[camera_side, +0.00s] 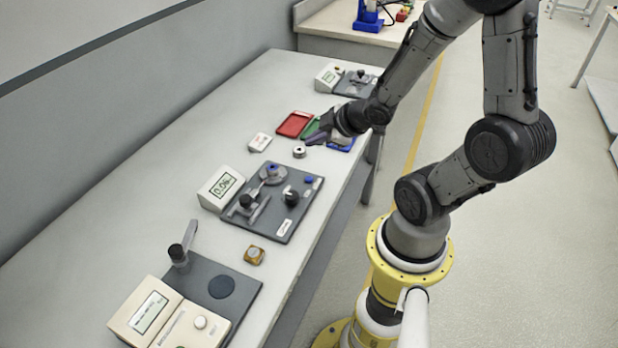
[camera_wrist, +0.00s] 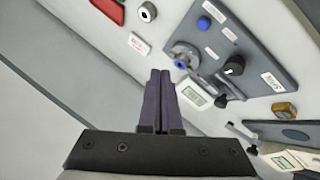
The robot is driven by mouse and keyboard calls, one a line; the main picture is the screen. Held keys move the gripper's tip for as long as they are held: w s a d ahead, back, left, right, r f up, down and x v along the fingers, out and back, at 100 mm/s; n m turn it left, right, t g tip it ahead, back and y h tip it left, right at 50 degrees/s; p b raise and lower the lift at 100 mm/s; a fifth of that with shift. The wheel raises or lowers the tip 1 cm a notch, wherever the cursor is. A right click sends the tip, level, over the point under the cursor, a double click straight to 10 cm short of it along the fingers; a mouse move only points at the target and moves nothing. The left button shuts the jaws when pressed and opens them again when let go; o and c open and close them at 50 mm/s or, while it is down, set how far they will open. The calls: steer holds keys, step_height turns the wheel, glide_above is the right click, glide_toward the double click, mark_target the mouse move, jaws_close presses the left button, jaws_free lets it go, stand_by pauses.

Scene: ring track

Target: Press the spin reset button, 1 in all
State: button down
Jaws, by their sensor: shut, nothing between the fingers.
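The grey board (camera_side: 300,208) of the middle station carries a small round blue button (camera_side: 309,180) near its far right corner, with a small label beside it. The blue button also shows in the wrist view (camera_wrist: 204,23). I cannot read its label, so I cannot confirm it is the spin reset button. A grey disc with a blue centre (camera_side: 271,173) and a black knob (camera_side: 291,197) share the board. My gripper (camera_side: 316,139) is shut and empty, above the table beyond the board and apart from the button. Its dark fingers (camera_wrist: 160,72) point toward the board in the wrist view.
A white display unit (camera_side: 221,188) stands left of the board. A small round part (camera_side: 299,152), a white box (camera_side: 259,142) and red (camera_side: 295,124) and green trays lie near my gripper. A brown block (camera_side: 254,255) and a cream instrument (camera_side: 155,312) are nearer the camera.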

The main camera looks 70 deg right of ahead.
steer(key=shift+f, duration=4.4)
steer(key=shift+f, duration=0.4)
steer(key=shift+f, duration=0.55)
steer(key=shift+r, duration=1)
steer(key=shift+r, duration=0.1)
steer(key=shift+r, duration=2.4)
